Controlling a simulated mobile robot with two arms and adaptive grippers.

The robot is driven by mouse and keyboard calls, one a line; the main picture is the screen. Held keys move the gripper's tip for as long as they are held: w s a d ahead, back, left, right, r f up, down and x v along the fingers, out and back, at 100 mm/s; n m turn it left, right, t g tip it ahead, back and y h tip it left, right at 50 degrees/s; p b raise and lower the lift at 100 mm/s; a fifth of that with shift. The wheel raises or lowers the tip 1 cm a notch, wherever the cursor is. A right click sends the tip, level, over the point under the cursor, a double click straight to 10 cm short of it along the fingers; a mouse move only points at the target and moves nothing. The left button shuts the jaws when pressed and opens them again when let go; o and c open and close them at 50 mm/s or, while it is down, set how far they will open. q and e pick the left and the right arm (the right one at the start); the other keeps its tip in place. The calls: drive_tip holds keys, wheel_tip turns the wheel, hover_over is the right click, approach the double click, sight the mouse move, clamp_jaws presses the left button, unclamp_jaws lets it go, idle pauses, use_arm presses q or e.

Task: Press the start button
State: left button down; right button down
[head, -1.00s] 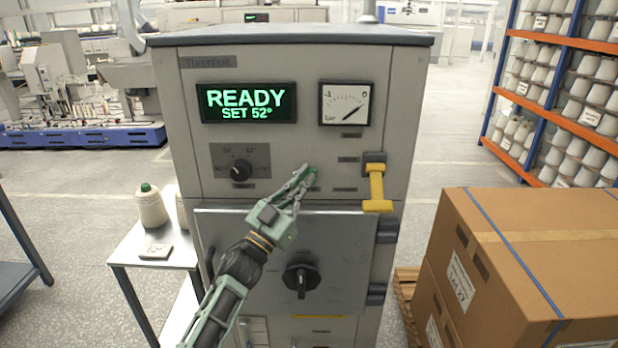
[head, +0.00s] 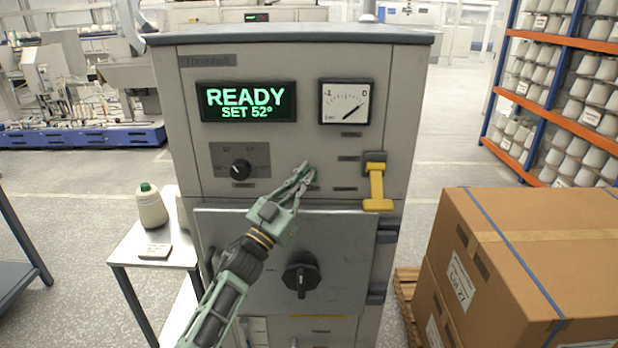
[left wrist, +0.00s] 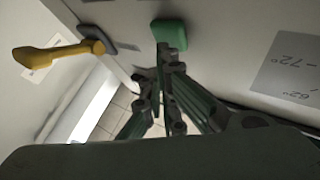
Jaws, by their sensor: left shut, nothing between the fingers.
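The green start button (head: 311,174) is on the front panel of the grey machine (head: 225,58), partly hidden behind my left gripper's fingertips in the head view. In the left wrist view the green button (left wrist: 169,35) shows just past the fingertips. My left gripper (head: 304,170) is shut and empty, its tips pointing at the button; I cannot tell whether they touch it. The fingers also show in the left wrist view (left wrist: 160,58). The display (head: 247,102) reads READY, SET 52°. My right gripper is not in view.
A yellow lever (head: 377,188) juts out right of the button. A black knob (head: 241,171) is to the left, and a door with a black handle (head: 301,281) is below. A dial gauge (head: 345,103) is above. Cardboard boxes (head: 540,255) stand at the right.

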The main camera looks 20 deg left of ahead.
use_arm(q)
drive_tip(key=shift+w+a+b, duration=0.15)
drive_tip(key=shift+w+b, duration=0.15)
drive_tip(key=shift+w, duration=0.15)
idle(0.7)
drive_tip(key=shift+s, duration=0.15)
drive_tip(key=shift+s+d+p, duration=0.3)
drive_tip(key=shift+s+p, duration=0.3)
drive_tip(key=shift+s, duration=0.15)
drive_tip(key=s+p, duration=0.1)
drive_tip(key=s, duration=0.1)
drive_tip(key=s+d+p, duration=0.1)
drive_tip(key=s, duration=0.1)
drive_tip(key=shift+s+d+p, duration=0.2)
drive_tip(key=shift+s+p, duration=0.15)
drive_tip(key=shift+s, duration=0.05)
idle(0.6)
